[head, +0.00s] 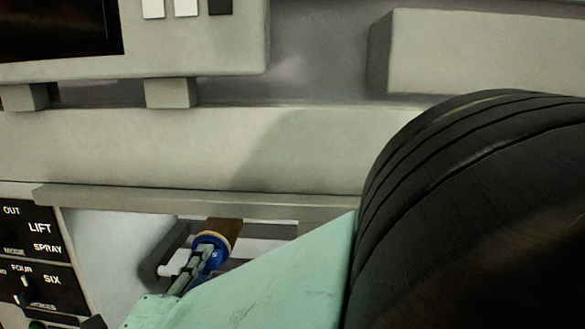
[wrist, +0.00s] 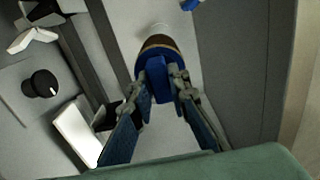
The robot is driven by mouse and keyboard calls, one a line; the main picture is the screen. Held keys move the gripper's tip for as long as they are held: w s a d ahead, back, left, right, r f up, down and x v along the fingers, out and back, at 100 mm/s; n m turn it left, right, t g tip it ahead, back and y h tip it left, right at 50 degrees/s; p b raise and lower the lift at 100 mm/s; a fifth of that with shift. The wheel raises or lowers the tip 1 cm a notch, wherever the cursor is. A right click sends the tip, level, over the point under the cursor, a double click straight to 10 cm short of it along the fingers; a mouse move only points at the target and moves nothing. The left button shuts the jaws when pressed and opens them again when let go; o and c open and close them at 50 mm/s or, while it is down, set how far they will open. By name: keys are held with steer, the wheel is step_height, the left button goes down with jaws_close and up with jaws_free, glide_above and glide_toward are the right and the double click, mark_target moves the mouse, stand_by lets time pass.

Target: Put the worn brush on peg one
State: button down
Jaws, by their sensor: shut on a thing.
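My gripper (head: 200,262) is low in the head view, left of centre, shut on a brush (head: 222,231) with a brown end, a pale band and a blue part. In the wrist view the brush (wrist: 157,43) lies ahead of my gripper (wrist: 160,88), whose two fingers pinch its blue part. The brown end points away from my gripper. Its far tip looks pale; how worn it is cannot be told. I cannot make out a numbered peg in either view.
A pale ledge (head: 200,201) runs just above the brush. A black control panel (head: 30,262) is at the left. In the wrist view a black knob (wrist: 41,84) and a white block (wrist: 77,132) are at left, and a small blue thing (wrist: 189,4) is at the top.

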steer(key=shift+s+r, duration=0.1)
steer(key=shift+s, duration=0.3)
steer(key=shift+s+a+p, duration=0.1)
steer(key=shift+s+p, duration=0.65)
steer(key=shift+s, duration=0.6)
